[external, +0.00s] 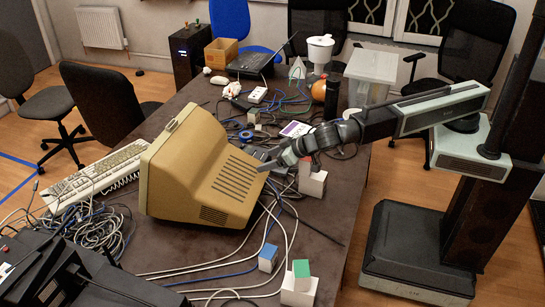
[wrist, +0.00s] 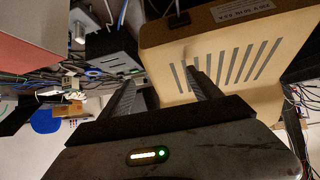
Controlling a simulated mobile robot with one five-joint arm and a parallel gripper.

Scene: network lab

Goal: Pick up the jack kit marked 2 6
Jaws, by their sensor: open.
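No marking 2 6 can be read in either view, so I cannot tell which object is the jack kit. Candidates in the external view are a white box with a purple label (external: 296,129), a blue-and-white cube (external: 268,257) and a green-and-white cube (external: 301,273) on a white block (external: 298,294). My gripper (external: 270,163) is open and empty, just right of the beige monitor (external: 205,170) and above the table. In the wrist view the open fingers (wrist: 160,80) point toward the monitor's vented casing (wrist: 235,55) and a dark box with ports (wrist: 113,52).
Another white block (external: 314,184) stands under my wrist. Loose cables cover much of the table (external: 340,205). A reddish surface (wrist: 40,35) fills the wrist view's upper left.

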